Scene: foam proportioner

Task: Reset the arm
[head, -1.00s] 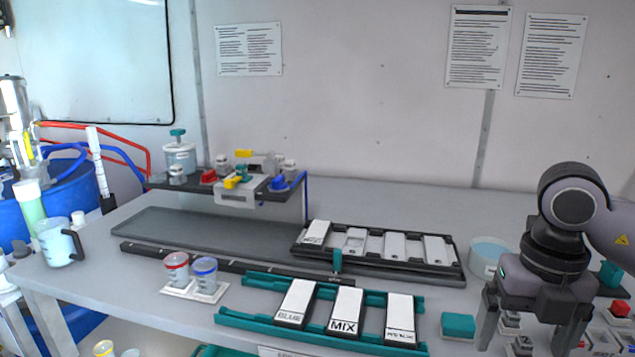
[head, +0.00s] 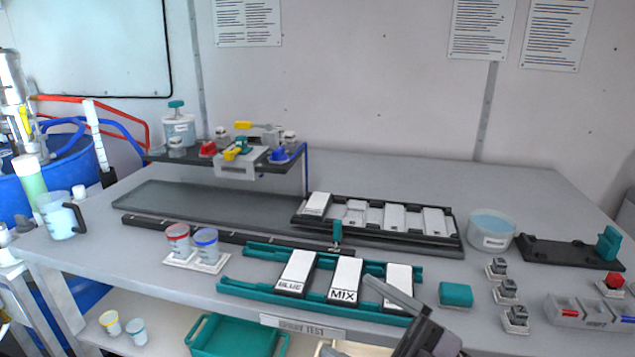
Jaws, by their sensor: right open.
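My right gripper (head: 352,314) is at the bottom centre of the head view, in front of the table's front edge. It is open, and I see nothing held in it. Its upper finger overlaps the lower part of the rightmost white-topped block (head: 398,283) in the teal rack; whether it touches cannot be told. The lower finger is partly cut off by the frame. The MIX block (head: 345,279) and the BLUE block (head: 297,272) stand to its upper left. My left gripper is not in view.
The teal rack (head: 236,290) lies along the front edge. A teal block (head: 455,294), small grey switches (head: 507,290) and a round tub (head: 490,231) stand to the right. Two cups (head: 206,243) stand left. A teal bin (head: 235,338) sits on the lower shelf. The back right tabletop is clear.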

